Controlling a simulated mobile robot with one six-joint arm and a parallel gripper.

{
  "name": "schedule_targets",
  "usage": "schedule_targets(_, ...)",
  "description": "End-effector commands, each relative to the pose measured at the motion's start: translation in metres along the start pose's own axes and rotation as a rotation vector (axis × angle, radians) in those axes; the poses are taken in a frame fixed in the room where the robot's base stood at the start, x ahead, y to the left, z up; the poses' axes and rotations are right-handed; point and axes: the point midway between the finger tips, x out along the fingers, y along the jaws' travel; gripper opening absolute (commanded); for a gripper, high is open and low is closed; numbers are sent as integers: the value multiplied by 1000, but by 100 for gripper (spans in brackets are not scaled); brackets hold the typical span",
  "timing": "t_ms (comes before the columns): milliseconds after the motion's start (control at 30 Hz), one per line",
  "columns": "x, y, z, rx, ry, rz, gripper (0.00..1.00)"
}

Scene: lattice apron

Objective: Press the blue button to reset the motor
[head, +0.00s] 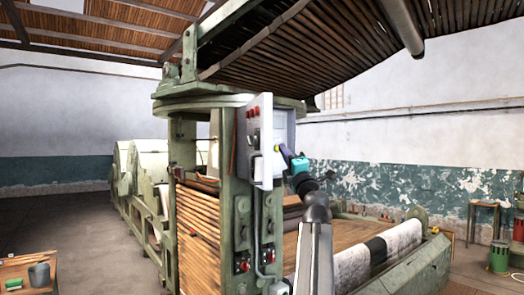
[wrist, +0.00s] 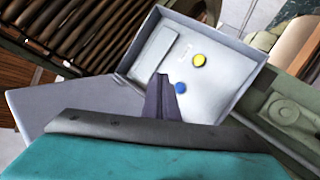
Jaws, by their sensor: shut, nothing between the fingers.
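The blue button (wrist: 180,87) is a small round knob on the pale inner panel of an open grey control box (wrist: 222,83). A yellow button (wrist: 199,60) sits above and to the right of it in the wrist view. My gripper (wrist: 163,78) is shut and empty, its dark tips just left of the blue button; I cannot tell whether they touch it. In the head view my gripper (head: 284,150) is in front of the box (head: 281,130), close to the yellow button (head: 277,148). The blue button cannot be made out there.
The box is mounted on a green machine post (head: 236,200). A grey panel (head: 254,140) with several red knobs adjoins its left side. A slatted roller conveyor (head: 300,45) slopes overhead. A small table (head: 484,207) stands at the right, with open floor at the left.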

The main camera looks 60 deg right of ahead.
Motion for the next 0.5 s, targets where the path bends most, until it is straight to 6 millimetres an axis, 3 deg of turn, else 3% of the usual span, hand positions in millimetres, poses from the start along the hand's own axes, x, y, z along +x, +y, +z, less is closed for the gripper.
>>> schedule_targets(500,30,-20,-12,-2,-4,-1,0)
